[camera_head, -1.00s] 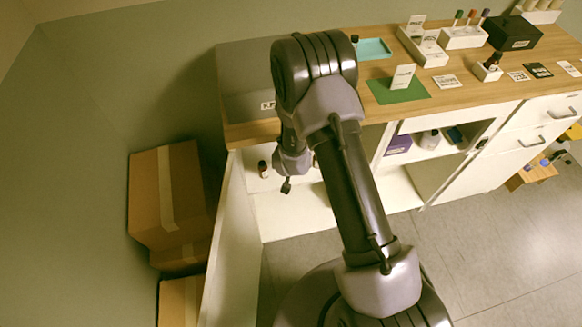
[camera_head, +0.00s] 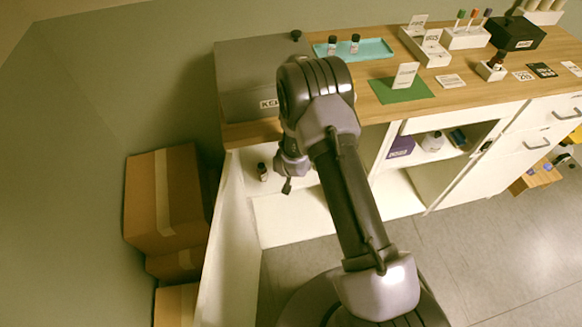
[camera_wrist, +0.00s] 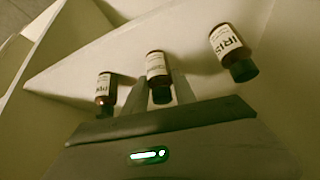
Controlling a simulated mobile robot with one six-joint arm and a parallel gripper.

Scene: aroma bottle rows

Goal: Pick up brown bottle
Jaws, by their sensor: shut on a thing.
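Three brown bottles with white labels and dark caps show in a row in the wrist view: a left bottle (camera_wrist: 105,92), a middle bottle (camera_wrist: 157,74) and a right bottle (camera_wrist: 232,52) whose label reads "IRIS". My gripper (camera_wrist: 158,92) has one finger on each side of the middle bottle and is shut on it. The left and right bottles stand outside the fingers. I cannot tell whether the held bottle still touches the shelf. In the head view, one dark bottle (camera_head: 262,172) stands on the open cabinet's white shelf; my arm hides the rest.
A grey box (camera_head: 245,75) and a teal tray (camera_head: 378,48) with two small bottles are on the wooden countertop (camera_head: 455,98). A green mat (camera_head: 385,92) lies nearby. The open cabinet door (camera_head: 232,235) is left of my arm, with cardboard boxes (camera_head: 150,210) beyond it.

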